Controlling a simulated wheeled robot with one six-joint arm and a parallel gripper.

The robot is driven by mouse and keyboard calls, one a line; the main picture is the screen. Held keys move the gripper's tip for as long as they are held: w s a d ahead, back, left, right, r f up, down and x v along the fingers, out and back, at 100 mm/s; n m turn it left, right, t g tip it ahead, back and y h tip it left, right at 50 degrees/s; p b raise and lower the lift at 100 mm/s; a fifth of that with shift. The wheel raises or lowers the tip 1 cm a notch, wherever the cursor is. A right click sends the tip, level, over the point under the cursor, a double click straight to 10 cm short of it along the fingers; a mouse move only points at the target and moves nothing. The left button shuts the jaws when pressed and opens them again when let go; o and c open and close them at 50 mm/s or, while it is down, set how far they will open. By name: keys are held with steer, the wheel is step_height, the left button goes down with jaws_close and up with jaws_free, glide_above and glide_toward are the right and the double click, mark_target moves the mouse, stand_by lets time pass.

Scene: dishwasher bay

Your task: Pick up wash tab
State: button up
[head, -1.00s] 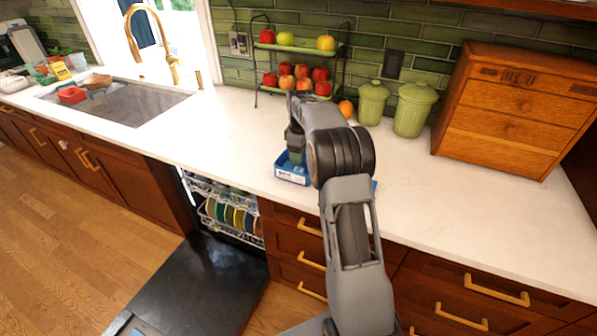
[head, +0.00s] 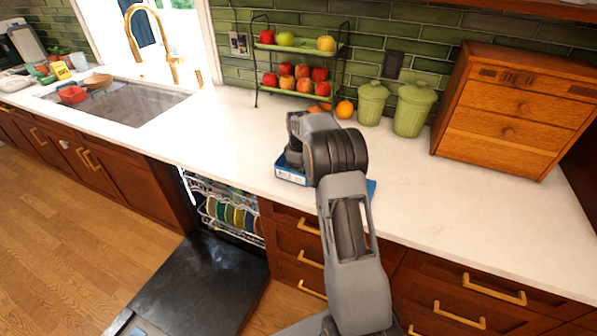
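A blue box with a white label (head: 291,176) sits on the white counter near its front edge, above the open dishwasher. It may hold the wash tabs, but no single tab is visible. My arm reaches over the counter and its end is down at the box. My gripper's fingers are hidden behind my own arm links, so I cannot see whether they are open or shut, or whether they touch anything. A bit of blue also shows to the right of my arm (head: 371,188).
The dishwasher door (head: 205,285) is folded down, with plates in the rack (head: 232,217). A fruit stand (head: 297,70), an orange (head: 344,110), green canisters (head: 371,103) and a wooden drawer box (head: 515,108) stand behind. The counter left of the box is clear.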

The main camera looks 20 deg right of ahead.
steer(key=c, duration=0.9)
